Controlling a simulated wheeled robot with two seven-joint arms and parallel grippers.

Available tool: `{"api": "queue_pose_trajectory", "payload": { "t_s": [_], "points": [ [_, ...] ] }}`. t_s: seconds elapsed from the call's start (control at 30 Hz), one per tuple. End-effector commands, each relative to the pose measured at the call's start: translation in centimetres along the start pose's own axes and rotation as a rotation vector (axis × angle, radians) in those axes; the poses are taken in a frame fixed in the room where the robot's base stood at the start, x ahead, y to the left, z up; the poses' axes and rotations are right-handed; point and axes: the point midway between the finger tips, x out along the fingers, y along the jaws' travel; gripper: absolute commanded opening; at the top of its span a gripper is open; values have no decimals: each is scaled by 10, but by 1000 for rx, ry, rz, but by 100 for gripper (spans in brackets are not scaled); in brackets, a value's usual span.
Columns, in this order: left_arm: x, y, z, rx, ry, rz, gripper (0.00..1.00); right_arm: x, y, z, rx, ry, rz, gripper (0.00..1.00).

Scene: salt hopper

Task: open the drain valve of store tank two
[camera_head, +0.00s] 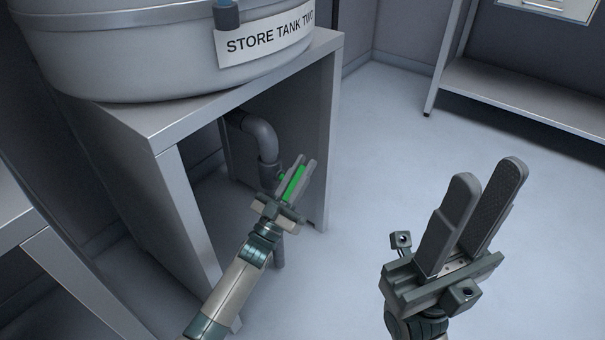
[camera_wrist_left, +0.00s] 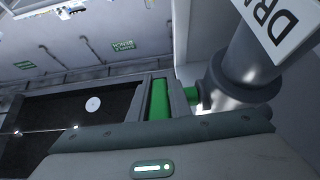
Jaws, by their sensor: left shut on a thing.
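Store tank two (camera_head: 150,50) is a large grey tank with a white name label (camera_head: 268,40), standing on a metal stand (camera_head: 190,115). A grey drain pipe (camera_head: 262,138) bends down under the stand. The green valve handle (camera_head: 293,183) is on this pipe, and my left gripper (camera_head: 297,180) is shut on it. In the left wrist view the green handle (camera_wrist_left: 159,98) lies between the fingers, its green stem joining the grey pipe (camera_wrist_left: 240,72). A partly cut-off label (camera_wrist_left: 283,20) is on the pipe. My right gripper (camera_head: 487,205) is open and empty, out over the floor.
Another metal stand (camera_head: 20,215) is at the left edge. A shelf or bench (camera_head: 520,95) stands at the back right. The floor (camera_head: 385,150) between them is clear. The stand's legs and side panel are close around my left gripper.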

Motion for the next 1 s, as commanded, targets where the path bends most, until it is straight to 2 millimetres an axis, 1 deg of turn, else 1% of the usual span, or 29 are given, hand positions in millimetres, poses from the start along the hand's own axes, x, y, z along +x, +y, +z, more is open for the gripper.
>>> {"api": "queue_pose_trajectory", "payload": {
  "t_s": [0.33,0.37,0.4,0.43,0.77,0.87,1.0],
  "points": [
    [-1,0,1,-1,-1,-1,0,0,0,0,1,1,1,31],
    [-1,0,1,-1,-1,0,24,0,0,0,1,1,1,31],
    [-1,0,1,-1,-1,0,34,0,0,0,1,1,1,31],
    [-1,0,1,-1,-1,0,36,0,0,0,1,1,1,31],
    [-2,0,0,0,0,0,36,1,0,0,1,1,1,31],
    [-5,0,0,0,-1,0,36,2,0,0,0,1,1,31],
    [-17,-1,0,0,-3,-1,36,4,0,-1,-2,1,1,31]
  ]
}}
